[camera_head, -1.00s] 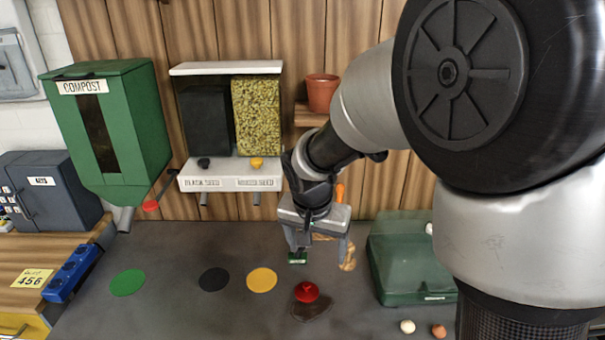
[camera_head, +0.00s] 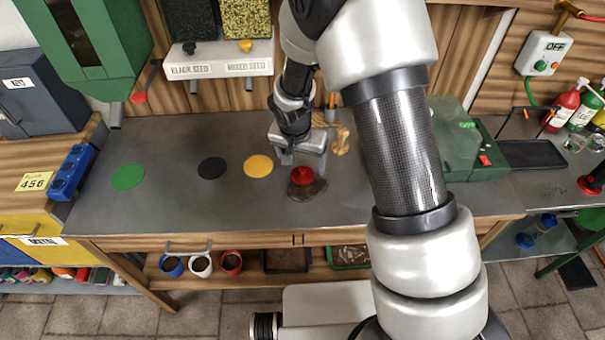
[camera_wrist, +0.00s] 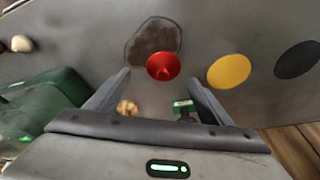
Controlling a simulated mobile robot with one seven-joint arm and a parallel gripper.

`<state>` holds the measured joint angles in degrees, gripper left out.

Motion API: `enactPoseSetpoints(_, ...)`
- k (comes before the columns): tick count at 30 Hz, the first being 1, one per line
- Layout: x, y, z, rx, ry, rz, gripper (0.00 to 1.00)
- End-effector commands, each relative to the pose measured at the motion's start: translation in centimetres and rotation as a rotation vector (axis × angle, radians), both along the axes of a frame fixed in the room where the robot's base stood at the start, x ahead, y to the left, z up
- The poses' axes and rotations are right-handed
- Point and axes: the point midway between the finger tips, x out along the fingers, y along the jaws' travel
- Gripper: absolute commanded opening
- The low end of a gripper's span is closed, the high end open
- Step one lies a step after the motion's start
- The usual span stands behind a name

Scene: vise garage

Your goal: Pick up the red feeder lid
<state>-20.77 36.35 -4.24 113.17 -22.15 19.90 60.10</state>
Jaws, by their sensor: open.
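The red feeder lid (camera_head: 306,180) is a small round red cone with a knob, lying on the grey bench top at the edge of a dark brown stain (camera_head: 316,190). In the wrist view the lid (camera_wrist: 163,66) lies just beyond and between my fingertips. My gripper (camera_head: 303,168) is open and empty, close behind the lid in the head view and apart from it. Both fingers also show in the wrist view (camera_wrist: 158,78). Part of the lid's back side is close to the fingers in the head view, and I cannot tell the exact height gap.
Yellow (camera_head: 258,166), black (camera_head: 212,168) and green (camera_head: 128,177) discs lie left of the lid. A tan knotted object (camera_head: 340,138) and a small green item (camera_wrist: 183,108) lie near my gripper. A green case (camera_head: 478,150) stands to the right. Seed feeders (camera_head: 218,68) hang behind.

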Motion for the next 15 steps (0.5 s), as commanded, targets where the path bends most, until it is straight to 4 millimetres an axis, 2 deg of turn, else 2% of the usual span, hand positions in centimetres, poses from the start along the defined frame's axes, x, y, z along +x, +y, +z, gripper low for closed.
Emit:
enactPoseSetpoints(9, 1.4, 0.0, -4.1, -0.001, 0.003, -0.001, 0.74)
enactPoseSetpoints(15, 1.7, -0.1, -4.7, 0.000, 0.000, 0.000, 0.74)
